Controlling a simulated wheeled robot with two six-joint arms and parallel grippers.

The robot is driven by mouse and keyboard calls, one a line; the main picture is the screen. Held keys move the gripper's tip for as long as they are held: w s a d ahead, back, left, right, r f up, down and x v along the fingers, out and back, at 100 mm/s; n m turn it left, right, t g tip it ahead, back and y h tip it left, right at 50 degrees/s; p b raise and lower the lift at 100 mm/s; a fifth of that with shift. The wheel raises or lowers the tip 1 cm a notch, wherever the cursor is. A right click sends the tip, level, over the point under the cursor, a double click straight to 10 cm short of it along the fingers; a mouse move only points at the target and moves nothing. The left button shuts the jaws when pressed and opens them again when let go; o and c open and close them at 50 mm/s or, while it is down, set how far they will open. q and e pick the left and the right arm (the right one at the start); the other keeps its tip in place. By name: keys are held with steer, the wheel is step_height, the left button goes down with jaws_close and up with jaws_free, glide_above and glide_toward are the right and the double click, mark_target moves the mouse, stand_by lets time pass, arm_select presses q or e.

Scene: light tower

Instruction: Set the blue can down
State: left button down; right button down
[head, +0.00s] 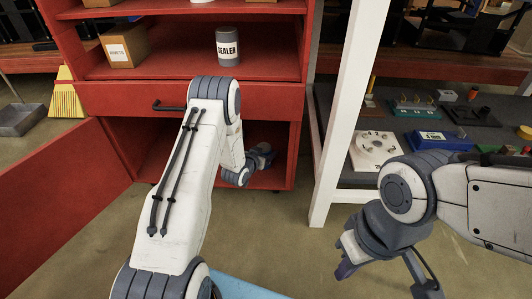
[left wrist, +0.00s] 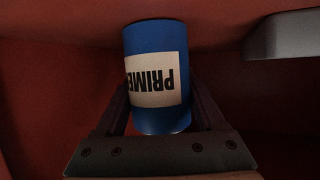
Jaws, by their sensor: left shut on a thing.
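The blue can (left wrist: 156,78) has a cream label with dark lettering reading "PRIME", upside down in the left wrist view. My left gripper (left wrist: 159,96) is shut on it, one finger on each side. The head view shows my left arm reaching into the open lower compartment of the red cabinet (head: 190,101). The can is hidden in that view. Red surfaces surround the can; I cannot tell whether it touches one. My right gripper (head: 362,272) hangs over the floor at the lower right, partly out of frame; its opening is unclear.
A red door (head: 62,205) stands open at the left. A drawer with a dark handle (head: 169,106) is above the compartment. A grey sealer can (head: 227,47) and a cardboard box (head: 124,45) stand on the shelf above. A white post (head: 345,110) rises right of the cabinet.

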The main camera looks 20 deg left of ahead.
arm_select(q)
steer(key=shift+f, duration=0.15)
jaws_free()
steer(key=shift+s+r+p, duration=0.3)
steer(key=shift+r+p, duration=0.1)
steer(key=p+v, duration=0.6)
steer(key=v, duration=0.4)
steer(key=shift+s+r, duration=0.1)
steer(key=shift+s, duration=0.55)
steer(key=shift+w+r, duration=0.1)
